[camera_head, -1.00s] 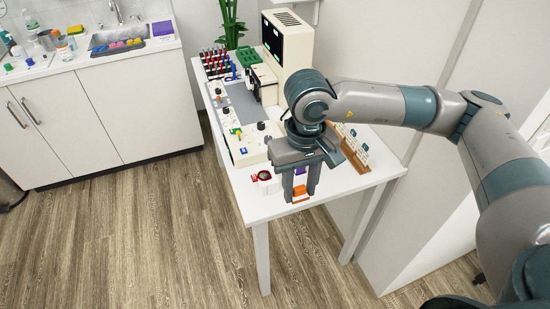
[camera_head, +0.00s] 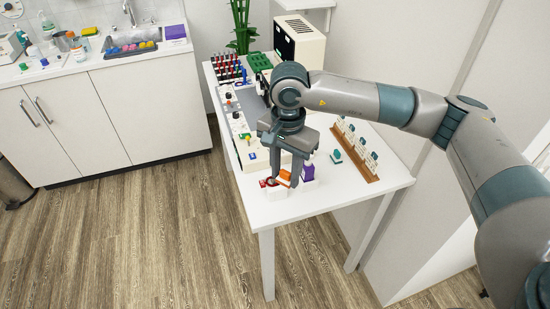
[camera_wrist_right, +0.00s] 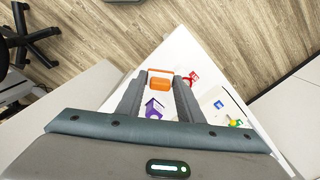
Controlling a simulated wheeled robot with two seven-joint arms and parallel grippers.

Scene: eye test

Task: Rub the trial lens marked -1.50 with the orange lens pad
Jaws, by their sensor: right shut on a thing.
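My right gripper (camera_head: 285,180) is shut on the orange lens pad (camera_head: 284,176), which sits tilted between its fingertips. In the right wrist view the orange pad (camera_wrist_right: 160,82) shows between the fingers. A red-rimmed trial lens (camera_head: 269,183) is just left of the fingertips, low over the near end of the white table. The red rim also shows in the right wrist view (camera_wrist_right: 193,77), just right of the right finger. Its marking is too small to read. I cannot tell whether pad and lens touch. My left gripper is not in view.
A purple bottle-like thing (camera_head: 308,172) stands right of the gripper. A wooden rack (camera_head: 366,171) with several small pieces lies along the table's right side, a green piece (camera_head: 336,156) beside it. A control panel (camera_head: 240,150) lies left. The table's near right corner is clear.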

